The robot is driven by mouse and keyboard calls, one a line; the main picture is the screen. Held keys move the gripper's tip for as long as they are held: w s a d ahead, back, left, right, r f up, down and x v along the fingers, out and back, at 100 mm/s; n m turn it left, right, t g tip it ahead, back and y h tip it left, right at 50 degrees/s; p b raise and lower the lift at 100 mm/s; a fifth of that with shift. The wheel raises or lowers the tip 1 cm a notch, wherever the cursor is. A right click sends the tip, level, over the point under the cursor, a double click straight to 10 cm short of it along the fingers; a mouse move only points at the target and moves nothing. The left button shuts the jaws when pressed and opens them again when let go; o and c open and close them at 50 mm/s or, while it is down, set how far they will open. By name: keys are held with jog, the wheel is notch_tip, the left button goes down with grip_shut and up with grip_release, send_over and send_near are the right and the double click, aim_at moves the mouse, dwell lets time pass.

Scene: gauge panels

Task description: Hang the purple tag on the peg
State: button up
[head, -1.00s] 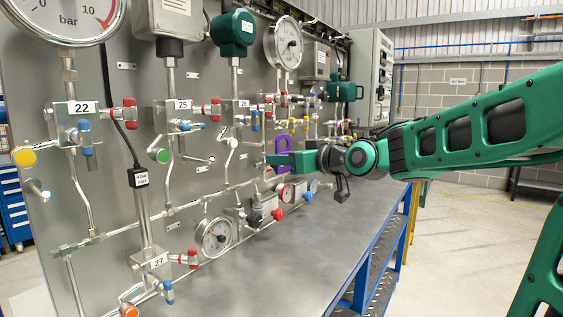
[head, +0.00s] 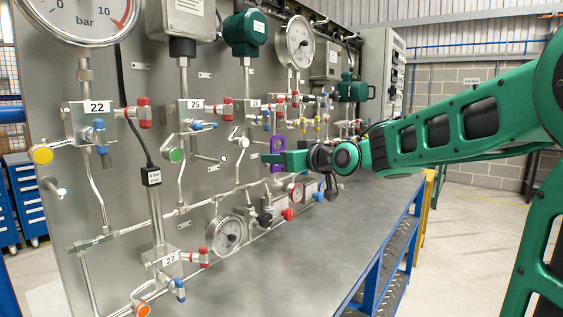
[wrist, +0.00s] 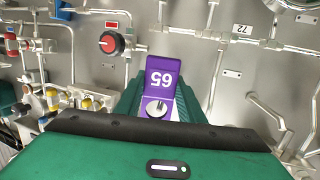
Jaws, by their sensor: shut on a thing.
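A purple tag (head: 277,144) is held in my gripper (head: 272,158) in front of the gauge panel. Its upper part shows above the green fingers and a lower part below them. In the wrist view the tag (wrist: 161,76) stands between the green fingers (wrist: 157,106) with the number 65 upside down. A round silver thing shows at its opening; I cannot tell whether it is a peg. A bare grey stub like a peg (head: 53,187) sticks out at the panel's left, far from my gripper. I cannot tell which peg is meant.
The grey panel (head: 120,215) carries pipes, coloured valves and gauges, including a small gauge (head: 226,234) low down. Valve handles stick out near my gripper. The grey bench top (head: 330,258) is clear in front. A red knob (wrist: 110,43) shows in the wrist view.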

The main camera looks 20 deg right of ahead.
jog(key=shift+w+a+f, duration=0.25)
jog(key=shift+w+a, duration=0.25)
jog(key=shift+w, duration=0.3)
jog(key=shift+w+a+f, duration=0.2)
jog(key=shift+w+a, duration=0.35)
jog(key=shift+w, duration=0.2)
jog(key=shift+w+a+f, duration=0.25)
jog(key=shift+w+a, duration=0.25)
jog(key=shift+w, duration=0.3)
jog(key=shift+f, duration=0.1)
jog(key=o, duration=1.3)
